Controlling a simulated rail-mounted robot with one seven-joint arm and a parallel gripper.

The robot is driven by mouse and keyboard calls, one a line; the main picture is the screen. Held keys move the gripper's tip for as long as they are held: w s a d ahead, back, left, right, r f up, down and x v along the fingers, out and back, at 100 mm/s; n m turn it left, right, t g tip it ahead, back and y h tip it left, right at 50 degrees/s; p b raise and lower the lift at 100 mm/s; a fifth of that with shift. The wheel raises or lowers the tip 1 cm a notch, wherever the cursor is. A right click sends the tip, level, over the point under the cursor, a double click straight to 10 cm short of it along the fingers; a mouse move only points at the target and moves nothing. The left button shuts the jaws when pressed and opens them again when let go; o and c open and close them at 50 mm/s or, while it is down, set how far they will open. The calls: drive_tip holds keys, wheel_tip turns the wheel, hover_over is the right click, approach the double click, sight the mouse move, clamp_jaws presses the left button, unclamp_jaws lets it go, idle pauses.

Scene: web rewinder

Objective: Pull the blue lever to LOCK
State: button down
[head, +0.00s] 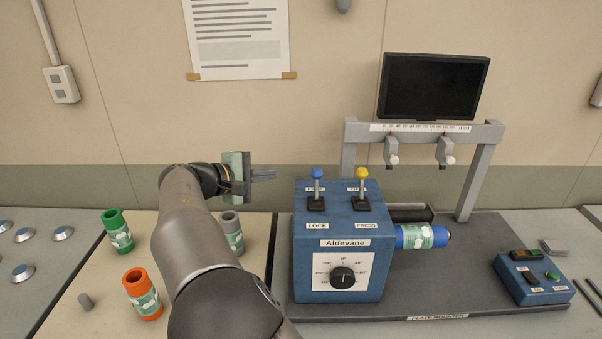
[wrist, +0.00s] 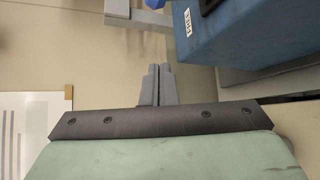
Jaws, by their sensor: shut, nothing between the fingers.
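The blue lever (head: 317,175) stands upright in its slot on top of the blue control box (head: 338,248), on the left side, with a LOCK label (head: 317,226) in front of it. A yellow lever (head: 361,175) stands to its right by a PRESS label. My gripper (head: 272,175) is shut and empty, left of the blue lever at about its height and apart from it. In the wrist view my gripper's fingers (wrist: 156,70) are together, with the blue box (wrist: 245,35) at upper right.
A grey gantry (head: 480,175) with a dark monitor (head: 433,87) stands behind the box. A blue roll (head: 421,237) sits at the box's right. A green spool (head: 117,231), an orange spool (head: 142,294) and a grey spool (head: 231,233) stand left. A button panel (head: 532,277) is at right.

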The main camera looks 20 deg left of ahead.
sight(316, 184)
drive_tip(key=p+x, duration=0.1)
drive_tip(key=x, duration=0.4)
drive_tip(key=p+x, duration=0.2)
drive_tip(key=x, duration=0.3)
drive_tip(key=shift+w+d+r, duration=0.15)
drive_tip(key=shift+w+d, duration=0.1)
drive_tip(key=shift+s+d+r+p, duration=0.25)
drive_tip(key=shift+s+d+r, duration=0.1)
drive_tip(key=shift+s, duration=0.25)
drive_tip(key=shift+s+d+r+p, duration=0.25)
drive_tip(key=shift+s+d, duration=0.1)
drive_tip(key=shift+s, duration=0.2)
drive_tip(key=shift+s+d, duration=0.25)
drive_tip(key=shift+d, duration=0.15)
drive_tip(key=shift+s+d+r, duration=0.1)
drive_tip(key=shift+b, duration=0.55)
drive_tip(key=shift+s+b, duration=0.1)
drive_tip(key=shift+b, duration=0.25)
drive_tip(key=shift+s+t+b, duration=0.1)
drive_tip(key=shift+t+b, duration=0.2)
drive_tip(key=shift+b, duration=0.2)
